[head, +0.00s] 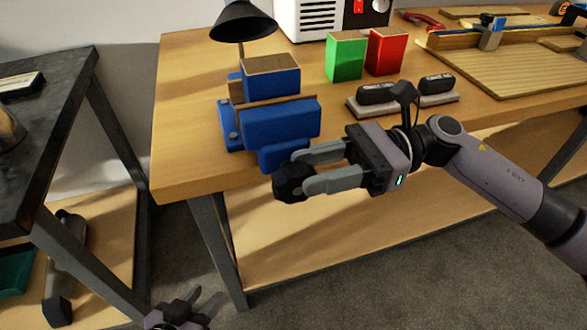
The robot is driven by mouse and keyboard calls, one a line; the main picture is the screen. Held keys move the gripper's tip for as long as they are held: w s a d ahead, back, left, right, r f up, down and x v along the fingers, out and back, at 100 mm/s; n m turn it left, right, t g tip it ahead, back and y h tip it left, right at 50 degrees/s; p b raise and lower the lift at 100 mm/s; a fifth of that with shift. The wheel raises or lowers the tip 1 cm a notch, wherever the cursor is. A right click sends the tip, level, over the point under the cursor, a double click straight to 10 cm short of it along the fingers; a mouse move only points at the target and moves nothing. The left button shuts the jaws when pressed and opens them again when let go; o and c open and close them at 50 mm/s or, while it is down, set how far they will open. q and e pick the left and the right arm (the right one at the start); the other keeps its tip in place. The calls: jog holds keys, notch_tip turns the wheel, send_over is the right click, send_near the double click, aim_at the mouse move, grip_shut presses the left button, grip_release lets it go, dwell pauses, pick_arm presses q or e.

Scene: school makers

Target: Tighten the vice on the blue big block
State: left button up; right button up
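The blue vice (278,122) is mounted at the front left corner of the wooden workbench. The blue big block (272,82), with a brown top, stands upright behind the vice's front jaw. I cannot tell whether both jaws touch it. A black handle knob (293,182) is at the front of the vice. My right gripper (290,174) reaches in from the right with its fingers around the knob, and appears shut on it. My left gripper (180,308) is low at the bottom edge, in front of the bench and away from the vice, mostly cut off by the frame.
A green block (346,58) and a red block (386,53) stand behind the vice to the right. A black lamp (243,22) is close behind the blue block. A dark table (45,120) stands left.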

aim_at(295, 176)
jog(key=shift+x, duration=1.7)
